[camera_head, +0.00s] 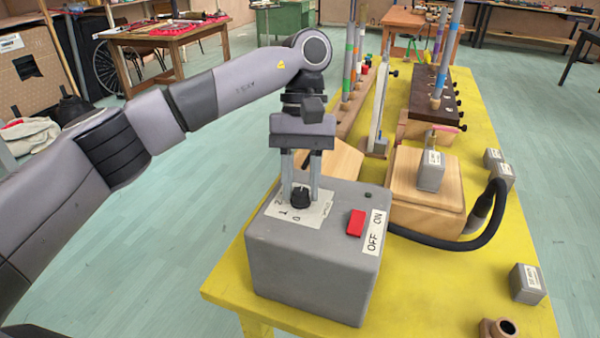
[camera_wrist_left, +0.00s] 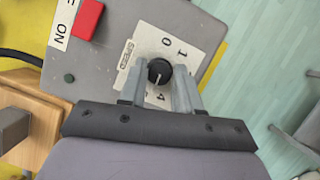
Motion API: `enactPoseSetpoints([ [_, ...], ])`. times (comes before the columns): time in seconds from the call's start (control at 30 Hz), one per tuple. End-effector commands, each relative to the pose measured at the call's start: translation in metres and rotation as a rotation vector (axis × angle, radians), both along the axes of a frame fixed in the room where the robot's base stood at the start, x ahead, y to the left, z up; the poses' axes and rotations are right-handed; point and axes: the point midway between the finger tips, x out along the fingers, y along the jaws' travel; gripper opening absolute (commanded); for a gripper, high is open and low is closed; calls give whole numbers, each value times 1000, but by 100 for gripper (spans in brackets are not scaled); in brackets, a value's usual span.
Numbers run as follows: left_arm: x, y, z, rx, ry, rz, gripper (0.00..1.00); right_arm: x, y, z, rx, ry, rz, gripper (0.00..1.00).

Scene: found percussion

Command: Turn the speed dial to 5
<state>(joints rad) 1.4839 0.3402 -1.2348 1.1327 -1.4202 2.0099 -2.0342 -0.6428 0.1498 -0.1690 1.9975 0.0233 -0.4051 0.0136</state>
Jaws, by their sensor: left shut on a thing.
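The speed dial (camera_head: 300,197) is a small black knob on a white numbered label (camera_head: 316,216) on top of a grey box (camera_head: 310,260). My left gripper (camera_head: 301,190) points straight down from above, its two fingers shut on the dial. In the left wrist view, the dial (camera_wrist_left: 159,70) sits between the fingers (camera_wrist_left: 160,90), with a short white line on its top facing the gripper's palm. The 0, 1 and 4 show on the label there; the fingers hide other numbers, so the exact setting is unclear. My right gripper is not in view.
A red switch (camera_head: 356,223) beside an OFF/ON label (camera_head: 375,232) is on the same box. Wooden blocks (camera_head: 426,190) and small grey weights (camera_head: 527,283) stand on the yellow table (camera_head: 450,290). Open floor lies to the left.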

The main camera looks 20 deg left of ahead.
Motion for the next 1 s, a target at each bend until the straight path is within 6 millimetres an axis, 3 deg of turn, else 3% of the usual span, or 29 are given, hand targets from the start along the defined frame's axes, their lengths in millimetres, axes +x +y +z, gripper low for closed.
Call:
enactPoseSetpoints([
  [0.4, 0, -2, 0, 0, 2, -208, 2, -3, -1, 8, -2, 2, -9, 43],
  [0.97, -1, -2, -2, 0, 3, -243, 2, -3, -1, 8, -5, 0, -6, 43],
  [1.0, -1, -2, -2, 0, 3, -243, 36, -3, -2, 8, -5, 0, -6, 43],
])
